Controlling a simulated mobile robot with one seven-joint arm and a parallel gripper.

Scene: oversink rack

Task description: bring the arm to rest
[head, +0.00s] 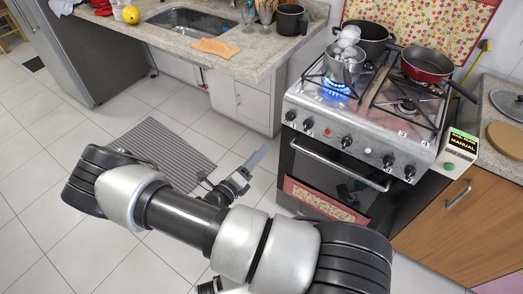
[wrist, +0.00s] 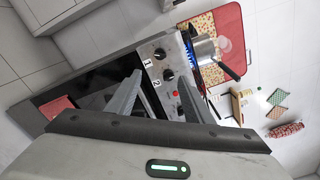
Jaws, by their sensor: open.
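My gripper (head: 250,168) hangs in free air over the floor, in front of the stove and left of its oven door in the head view. My arm reaches across the lower part of that view, bending at the left. In the wrist view my gripper (wrist: 160,84) shows two grey fingers spread apart, with nothing between them. Behind them is the stove front (wrist: 150,60), with its knobs and dark oven door. The gripper looks apart from the stove. Part of the gripper is hidden behind my arm in the head view.
The stove (head: 370,110) has a lit burner under a pot (head: 344,66) and a red pan (head: 427,64) with its handle sticking out right. A counter with a sink (head: 192,22) stands behind. A grey mat (head: 165,150) lies on the floor. Floor at left is clear.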

